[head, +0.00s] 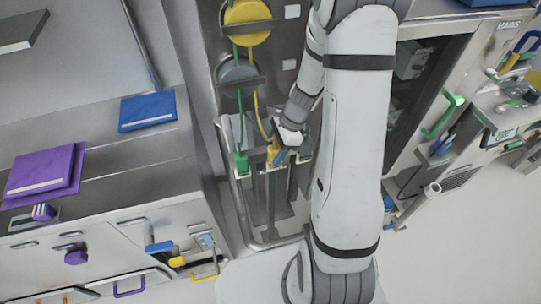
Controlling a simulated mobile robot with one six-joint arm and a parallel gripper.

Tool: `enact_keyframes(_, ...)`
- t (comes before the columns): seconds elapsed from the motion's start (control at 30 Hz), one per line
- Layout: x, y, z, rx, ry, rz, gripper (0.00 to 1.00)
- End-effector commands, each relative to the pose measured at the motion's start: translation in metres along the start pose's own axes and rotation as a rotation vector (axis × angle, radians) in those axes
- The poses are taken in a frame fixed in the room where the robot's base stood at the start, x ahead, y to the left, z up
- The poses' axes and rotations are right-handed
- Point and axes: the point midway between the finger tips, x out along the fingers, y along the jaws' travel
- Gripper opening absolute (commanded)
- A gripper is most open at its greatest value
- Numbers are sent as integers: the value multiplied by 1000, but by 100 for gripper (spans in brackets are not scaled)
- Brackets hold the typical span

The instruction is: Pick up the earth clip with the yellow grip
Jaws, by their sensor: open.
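The earth clip with the yellow grip (272,151) hangs at the end of a yellow cable, at the top of a metal post in the middle of the head view. My gripper (279,157) is at its right side, very close to it, with the jaws open. The fingers partly cover the clip's right side, and I cannot tell whether they touch it or reach around it. A green-gripped clip (241,163) hangs on a green cable just to the left.
A yellow reel (247,22) and a grey reel (238,75) are on the panel above. A bent metal rail (233,190) runs around the clip posts. A bench with purple folders (44,172) and a blue folder (147,111) stands left. An open-fronted cabinet (425,85) stands right.

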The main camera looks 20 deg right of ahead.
Motion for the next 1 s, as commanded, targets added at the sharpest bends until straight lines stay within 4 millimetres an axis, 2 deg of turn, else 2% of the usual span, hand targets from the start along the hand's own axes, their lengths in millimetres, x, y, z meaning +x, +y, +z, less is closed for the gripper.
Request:
enact_keyframes(0.1,6,0,0,1,0,0,56)
enact_keyframes(0.3,6,0,0,1,1,-1,56)
enact_keyframes(1.0,6,0,-1,1,0,-1,0)
